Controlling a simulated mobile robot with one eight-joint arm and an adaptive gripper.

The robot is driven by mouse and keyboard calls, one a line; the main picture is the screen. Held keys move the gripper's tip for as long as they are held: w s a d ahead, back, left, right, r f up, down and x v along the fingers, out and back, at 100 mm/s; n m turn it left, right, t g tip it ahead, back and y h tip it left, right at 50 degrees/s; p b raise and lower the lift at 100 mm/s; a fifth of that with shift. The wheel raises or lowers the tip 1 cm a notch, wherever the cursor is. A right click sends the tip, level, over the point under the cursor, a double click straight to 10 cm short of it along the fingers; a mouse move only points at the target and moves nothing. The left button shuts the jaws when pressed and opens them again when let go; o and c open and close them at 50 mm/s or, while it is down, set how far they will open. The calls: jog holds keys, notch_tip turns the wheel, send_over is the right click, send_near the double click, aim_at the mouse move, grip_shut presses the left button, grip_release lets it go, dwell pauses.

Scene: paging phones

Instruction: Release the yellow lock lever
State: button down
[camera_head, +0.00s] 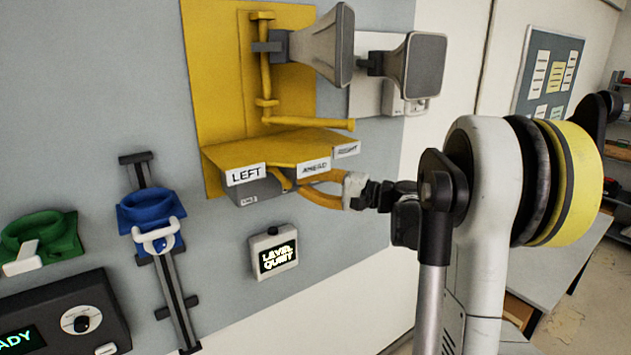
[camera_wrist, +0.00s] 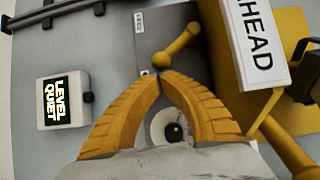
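The yellow lock lever (camera_head: 284,182) is a short rod under the yellow shelf of the wall unit, below the AHEAD label. In the wrist view the lever (camera_wrist: 179,47) has rounded ends, and its near end lies right at my fingertips. My gripper (camera_head: 299,185) reaches in from the right with its orange ribbed fingers. In the wrist view the tips of my gripper (camera_wrist: 163,75) meet, and the fingers look shut with an empty gap behind the tips. I cannot tell whether the tips touch the lever's end or sit just in front of it.
The yellow shelf (camera_head: 262,150) with LEFT, AHEAD and RIGHT labels overhangs the lever. A yellow handle rod (camera_head: 310,122) and grey horns (camera_head: 325,45) are above. A LEVEL QUIET display (camera_head: 273,251) is below; blue (camera_head: 150,212) and green (camera_head: 40,238) holders are left.

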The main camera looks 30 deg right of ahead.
jog(key=shift+a+f, duration=0.1)
jog(key=shift+f, duration=0.05)
dwell(0.3)
jog(key=shift+a+f+m+b, duration=0.1)
jog(key=shift+f+m+b, duration=0.15)
jog(key=shift+b, duration=0.35)
jog(key=shift+a+f+m+t+y+b, duration=0.45)
jog(key=shift+m+b, duration=0.2)
jog(key=shift+b, duration=0.55)
